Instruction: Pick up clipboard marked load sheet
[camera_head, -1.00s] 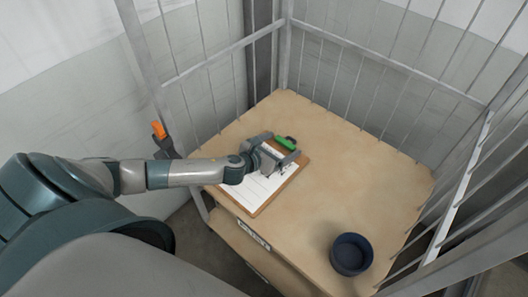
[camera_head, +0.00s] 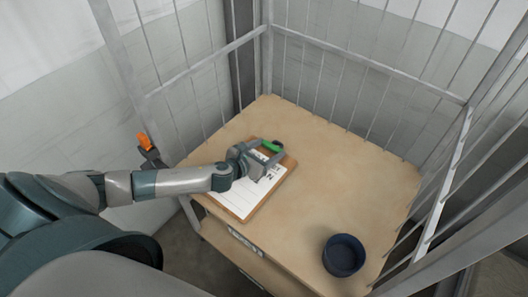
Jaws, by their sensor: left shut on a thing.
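The clipboard (camera_head: 238,200) is a brown board with a white printed sheet and a green clip (camera_head: 270,146) at its far end. It is on or just above the wooden shelf top of a cage cart; I cannot tell if there is a gap below it. My left gripper (camera_head: 271,163) is over the clipboard's far half near the clip, shut on it. The gripper hides part of the sheet, and the sheet's heading is too small to read fully. My right gripper is not in view.
A dark blue round bowl (camera_head: 343,255) stands on the near right of the wooden top (camera_head: 335,180). Grey wire cage walls (camera_head: 350,62) rise at the back, left and right. An orange-topped latch (camera_head: 145,141) is on the left post.

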